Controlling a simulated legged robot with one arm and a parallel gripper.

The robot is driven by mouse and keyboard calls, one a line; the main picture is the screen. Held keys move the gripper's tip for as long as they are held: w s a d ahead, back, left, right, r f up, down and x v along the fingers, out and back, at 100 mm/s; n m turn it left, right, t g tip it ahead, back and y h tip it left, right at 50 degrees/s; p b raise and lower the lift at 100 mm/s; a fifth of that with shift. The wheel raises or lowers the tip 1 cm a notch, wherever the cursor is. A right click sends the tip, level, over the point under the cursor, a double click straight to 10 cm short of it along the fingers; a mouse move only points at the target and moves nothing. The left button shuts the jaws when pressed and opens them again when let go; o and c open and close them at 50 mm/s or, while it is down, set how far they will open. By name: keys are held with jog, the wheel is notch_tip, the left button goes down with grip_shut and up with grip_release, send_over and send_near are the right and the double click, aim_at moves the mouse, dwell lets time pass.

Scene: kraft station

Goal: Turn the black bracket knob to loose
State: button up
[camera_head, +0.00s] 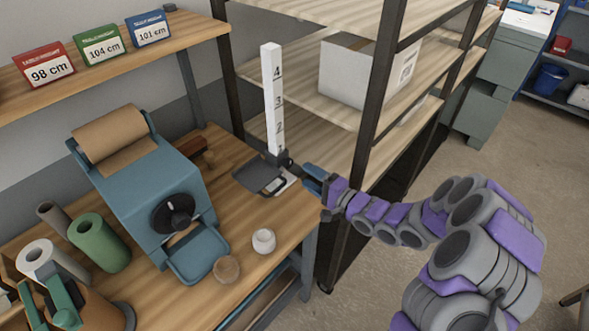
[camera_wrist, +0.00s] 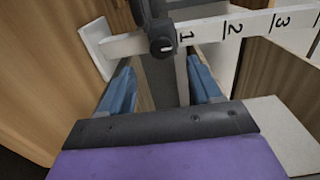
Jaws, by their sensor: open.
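A white upright scale post (camera_head: 272,95) with black numbers stands at the right end of the wooden bench. A black bracket (camera_head: 284,160) sits low on it. In the wrist view, the round black bracket knob (camera_wrist: 162,40) shows near the top with a small pale mark, beside the number 1 on the post (camera_wrist: 220,28). My gripper (camera_head: 311,182) is just right of the bracket. In the wrist view, my gripper's (camera_wrist: 161,64) blue fingers are open and spread, with the knob ahead between their lines. I cannot tell whether either finger touches anything.
A dark grey plate (camera_head: 259,177) lies at the post's foot. A blue dispenser (camera_head: 150,185) with a dark dial, a white cup (camera_head: 263,240) and several rolls stand left on the bench. A shelf rack (camera_head: 375,110) rises close behind my arm. Open floor lies right.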

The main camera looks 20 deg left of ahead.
aim_at(290, 165)
jog(key=shift+b+x, duration=0.65)
jog(key=shift+x, duration=2.65)
jog(key=shift+s, duration=0.1)
jog(key=shift+c, duration=0.4)
jog(key=c, duration=0.9)
jog(key=shift+c, duration=0.2)
